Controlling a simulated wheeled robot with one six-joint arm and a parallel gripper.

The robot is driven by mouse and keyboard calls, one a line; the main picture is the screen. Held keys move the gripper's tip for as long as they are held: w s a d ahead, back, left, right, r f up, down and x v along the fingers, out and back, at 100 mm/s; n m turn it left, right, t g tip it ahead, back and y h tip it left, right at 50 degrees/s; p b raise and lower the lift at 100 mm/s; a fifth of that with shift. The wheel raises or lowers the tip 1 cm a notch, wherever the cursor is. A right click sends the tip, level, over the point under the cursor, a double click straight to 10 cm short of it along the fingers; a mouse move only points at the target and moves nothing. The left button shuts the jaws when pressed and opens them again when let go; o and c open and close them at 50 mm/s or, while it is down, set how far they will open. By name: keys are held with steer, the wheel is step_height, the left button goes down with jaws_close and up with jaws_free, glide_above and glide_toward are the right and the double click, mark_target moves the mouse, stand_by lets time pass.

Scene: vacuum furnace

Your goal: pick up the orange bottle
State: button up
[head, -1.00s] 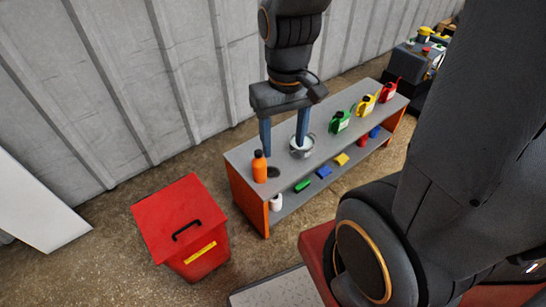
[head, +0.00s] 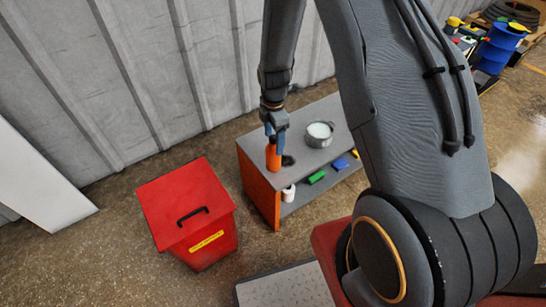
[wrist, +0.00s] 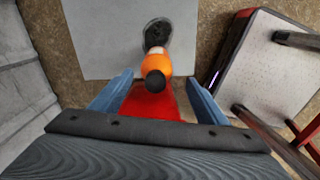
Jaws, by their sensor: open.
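The orange bottle (head: 273,158) stands upright near the left end of the grey bench top (head: 310,158). My gripper (head: 276,135) is above it in the head view, its blue fingers open and empty. In the wrist view the bottle (wrist: 156,66) shows its black cap towards the camera. It lies in line with the space between the two fingertips (wrist: 157,86), a little towards their far end, with clear gaps on both sides. I cannot tell whether the fingers touch it. In the head view the fingers hide the bottle's upper part.
A dark round patch (head: 288,160) lies beside the bottle, and a grey pot (head: 319,133) with white contents stands further right. A white item (head: 289,193) and a green block (head: 316,177) sit on the lower shelf. A red lidded bin (head: 185,215) stands left of the bench.

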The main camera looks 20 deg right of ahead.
mark_target(273, 153)
steer(key=shift+w+f+n, duration=0.2)
steer(key=shift+f+n, duration=0.1)
steer(key=shift+f, duration=0.65)
step_height(273, 153, down, 7)
steer(key=shift+w+f, duration=0.15)
steer(key=shift+f, duration=0.05)
steer(key=c, duration=1.5)
steer(key=shift+o, duration=0.2)
steer(key=shift+r, duration=0.1)
